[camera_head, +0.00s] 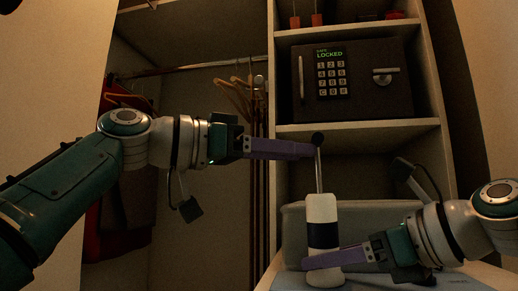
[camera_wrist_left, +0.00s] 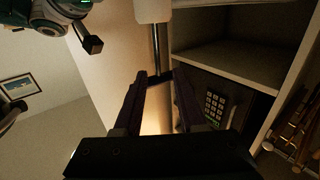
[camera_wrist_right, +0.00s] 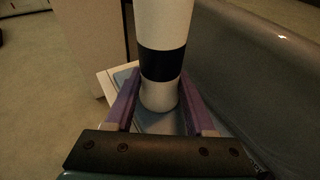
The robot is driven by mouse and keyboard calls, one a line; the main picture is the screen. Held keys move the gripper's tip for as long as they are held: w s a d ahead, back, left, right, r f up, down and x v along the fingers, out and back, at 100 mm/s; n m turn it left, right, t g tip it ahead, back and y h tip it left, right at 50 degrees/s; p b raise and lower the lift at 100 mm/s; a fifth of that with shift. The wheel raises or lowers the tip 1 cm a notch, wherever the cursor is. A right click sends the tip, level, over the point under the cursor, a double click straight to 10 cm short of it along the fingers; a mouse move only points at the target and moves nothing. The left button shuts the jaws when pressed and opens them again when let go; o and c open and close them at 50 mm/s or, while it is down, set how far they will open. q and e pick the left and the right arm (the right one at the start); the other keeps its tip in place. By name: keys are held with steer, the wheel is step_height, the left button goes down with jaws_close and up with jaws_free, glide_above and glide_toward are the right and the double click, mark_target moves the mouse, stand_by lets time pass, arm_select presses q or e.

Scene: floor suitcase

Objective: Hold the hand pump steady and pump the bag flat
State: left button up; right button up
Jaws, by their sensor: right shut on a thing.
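The hand pump (camera_head: 322,222) stands upright, a white cylinder with a dark band. Its thin metal rod (camera_head: 319,175) is drawn well out and ends in a dark handle (camera_head: 318,138). My left gripper (camera_head: 312,151) is at the handle, its purple fingers apart; the left wrist view shows the handle (camera_wrist_left: 158,77) between the fingertips, contact unclear. My right gripper (camera_head: 306,262) is shut on the pump's lower white body, also seen between the fingers in the right wrist view (camera_wrist_right: 158,95). A pale blue-grey surface (camera_head: 455,281), perhaps the bag, lies low at right, partly hidden by my right arm.
A grey, suitcase-like panel (camera_head: 293,232) stands behind the pump. A shelf unit (camera_head: 358,130) holds a dark safe (camera_head: 350,82) showing LOCKED. A wardrobe with hangers (camera_head: 235,98) and dark clothes is at left.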

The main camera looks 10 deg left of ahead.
arm_select(q)
steer(key=v, duration=0.6)
steer(key=shift+s+a, duration=0.2)
